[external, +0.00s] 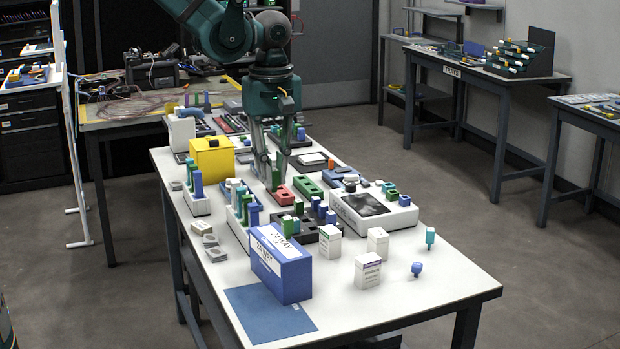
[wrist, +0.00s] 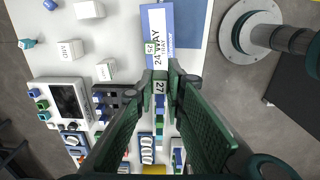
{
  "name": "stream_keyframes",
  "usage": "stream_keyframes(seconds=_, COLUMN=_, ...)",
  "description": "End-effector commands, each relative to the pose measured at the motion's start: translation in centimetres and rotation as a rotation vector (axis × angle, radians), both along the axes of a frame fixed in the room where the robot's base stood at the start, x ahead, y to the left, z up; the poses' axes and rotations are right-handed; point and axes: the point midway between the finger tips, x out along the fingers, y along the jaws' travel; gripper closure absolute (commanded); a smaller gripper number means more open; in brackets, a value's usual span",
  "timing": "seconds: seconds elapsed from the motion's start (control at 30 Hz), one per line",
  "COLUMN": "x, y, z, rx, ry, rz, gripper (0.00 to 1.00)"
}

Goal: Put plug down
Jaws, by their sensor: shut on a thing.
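My gripper (external: 277,170) is over the middle of the white table and points down. Its fingers are shut on a green plug (external: 276,180), whose lower end shows between the fingertips. Behind a red block (external: 280,197), the plug's lower end is hard to see. I cannot tell whether it touches anything below. A black rack (external: 308,236) with several green and blue plugs stands nearer the camera.
White racks (external: 240,226) hold upright plugs at left. A splicer with a screen (external: 374,207) and a yellow box (external: 212,160) stand nearby. Loose teal (external: 430,237) and blue (external: 417,269) plugs lie right; the front right is mostly free.

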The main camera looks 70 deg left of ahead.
Motion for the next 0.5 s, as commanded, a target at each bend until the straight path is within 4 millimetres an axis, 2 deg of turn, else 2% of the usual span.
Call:
stream_keyframes(seconds=0.37, x=-0.04, y=-0.01, z=-0.09, rx=0.0, ry=0.0, rz=0.0, gripper=0.95)
stream_keyframes(seconds=0.5, x=-0.05, y=0.0, z=-0.85, rx=0.0, ry=0.0, rz=0.0, gripper=0.95)
